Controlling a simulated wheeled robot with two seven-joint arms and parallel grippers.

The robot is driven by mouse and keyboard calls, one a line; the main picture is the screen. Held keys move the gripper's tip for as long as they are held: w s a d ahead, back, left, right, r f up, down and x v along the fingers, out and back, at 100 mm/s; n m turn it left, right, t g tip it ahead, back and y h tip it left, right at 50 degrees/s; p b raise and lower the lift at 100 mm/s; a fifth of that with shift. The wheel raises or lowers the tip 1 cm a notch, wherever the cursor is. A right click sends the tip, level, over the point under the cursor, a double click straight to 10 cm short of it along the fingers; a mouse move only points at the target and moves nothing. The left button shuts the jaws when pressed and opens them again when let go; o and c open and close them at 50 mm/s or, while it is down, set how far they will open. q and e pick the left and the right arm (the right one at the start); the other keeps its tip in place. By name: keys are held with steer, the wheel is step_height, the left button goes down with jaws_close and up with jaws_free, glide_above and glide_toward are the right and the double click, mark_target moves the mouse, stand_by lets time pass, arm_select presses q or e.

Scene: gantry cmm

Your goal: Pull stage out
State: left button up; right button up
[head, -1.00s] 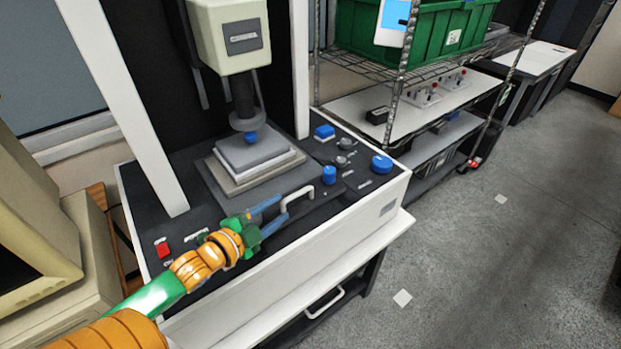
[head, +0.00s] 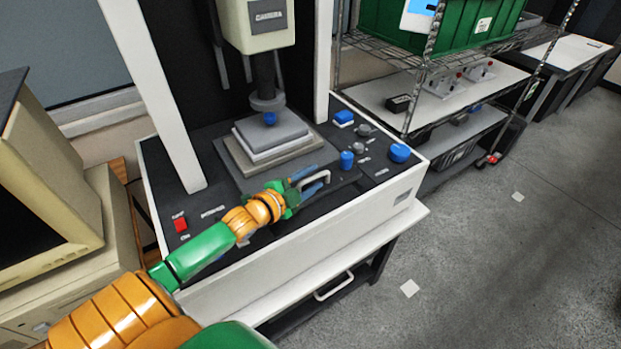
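The stage (head: 232,157) is a grey stepped plate stack on the black deck of the measuring machine, under its probe column. A white bar handle (head: 325,173) stands at the front right of the stage. My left gripper (head: 318,177), green with blue fingers, is at this handle, with one finger on the far side and one on the near side. Whether the fingers touch or clamp the bar I cannot tell. The gripper body hides part of the handle and deck. My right gripper is not in view.
The probe head (head: 258,25) with a blue tip (head: 270,118) hangs above the stage. Blue knobs (head: 399,153) sit right of the handle, and a red switch (head: 180,224) is at front left. A beige monitor (head: 45,165) stands left. A wire shelf is at right. The floor is clear.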

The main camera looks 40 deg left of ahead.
arm_select(q)
jaws_close()
steer(key=shift+w+r, duration=0.1)
stand_by(1.2)
